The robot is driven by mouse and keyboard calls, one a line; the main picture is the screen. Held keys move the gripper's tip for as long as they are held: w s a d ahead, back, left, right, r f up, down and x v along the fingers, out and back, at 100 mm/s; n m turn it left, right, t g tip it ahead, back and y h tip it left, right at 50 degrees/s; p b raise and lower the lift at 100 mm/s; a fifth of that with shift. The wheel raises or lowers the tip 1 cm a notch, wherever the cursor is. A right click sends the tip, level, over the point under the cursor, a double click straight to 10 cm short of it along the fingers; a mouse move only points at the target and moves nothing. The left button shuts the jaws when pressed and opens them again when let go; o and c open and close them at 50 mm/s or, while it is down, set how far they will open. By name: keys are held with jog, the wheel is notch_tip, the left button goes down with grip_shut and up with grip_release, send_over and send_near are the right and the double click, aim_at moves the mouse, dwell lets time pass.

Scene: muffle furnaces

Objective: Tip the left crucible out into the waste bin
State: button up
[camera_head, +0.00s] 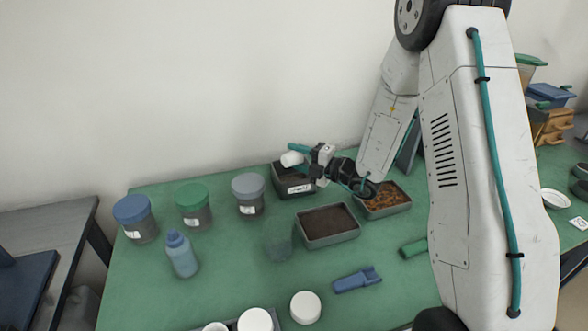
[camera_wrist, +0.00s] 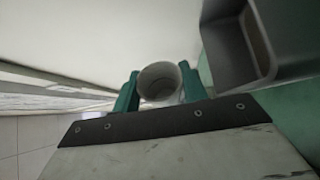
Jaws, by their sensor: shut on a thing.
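My gripper (camera_head: 299,152) has teal fingers and is shut on a small white crucible (camera_head: 291,159). In the head view the crucible is held above a dark, labelled box (camera_head: 296,189) at the back of the table, which looks like the waste bin. The crucible looks tilted there. In the wrist view the crucible (camera_wrist: 160,82) sits between the two fingers, its round mouth facing the camera. Its inside looks grey, and I cannot make out any contents. A dark grey open container (camera_wrist: 232,60) lies to its right there. My wrist hides part of the box.
Trays of dark soil (camera_head: 328,241) and brown chips (camera_head: 386,213) stand right of the box. Blue-lidded, green-lidded (camera_head: 193,196) and grey-lidded jars stand left. A blue bottle (camera_head: 181,255), clear beaker (camera_head: 278,242) and white round pieces (camera_head: 305,307) are nearer.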

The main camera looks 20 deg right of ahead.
jog(key=shift+w+a+n, duration=0.1)
jog(key=shift+a+n, duration=0.05)
jog(key=shift+n, duration=0.35)
jog(key=n, duration=0.1)
jog(key=n+g+h, duration=0.1)
jog(key=shift+a+f+n, duration=0.1)
jog(key=shift+a+n, duration=0.2)
jog(key=shift+n, duration=0.1)
jog(key=shift+s+f+n+h, duration=0.15)
jog(key=shift+s+n+h, duration=0.05)
jog(key=shift+n+h, duration=0.1)
jog(key=n, duration=0.1)
jog(key=n+h, duration=0.1)
jog(key=n, duration=0.1)
jog(key=shift+a+f, duration=0.15)
jog(key=shift+a, duration=0.15)
jog(key=shift+h, duration=0.3)
